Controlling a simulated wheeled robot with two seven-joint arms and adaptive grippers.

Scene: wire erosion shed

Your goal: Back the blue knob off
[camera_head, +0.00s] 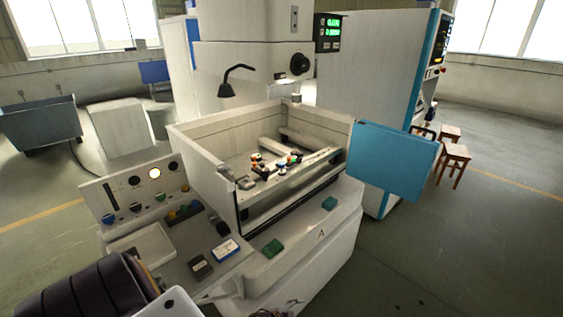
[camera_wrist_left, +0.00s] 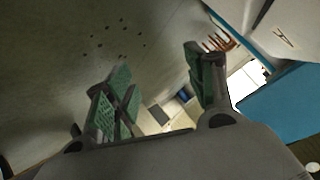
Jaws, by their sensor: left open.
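The blue knob (camera_head: 108,219) is on the sloped cream control panel (camera_head: 122,192) at the left in the head view. It is the leftmost of several knobs along the panel's lower row. It is small, and I cannot read its turned position. My left gripper shows in the left wrist view (camera_wrist_left: 157,68), open, with green-padded fingers spread and nothing between them. It is away from the knob, and the knob is not recognisable in that view.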

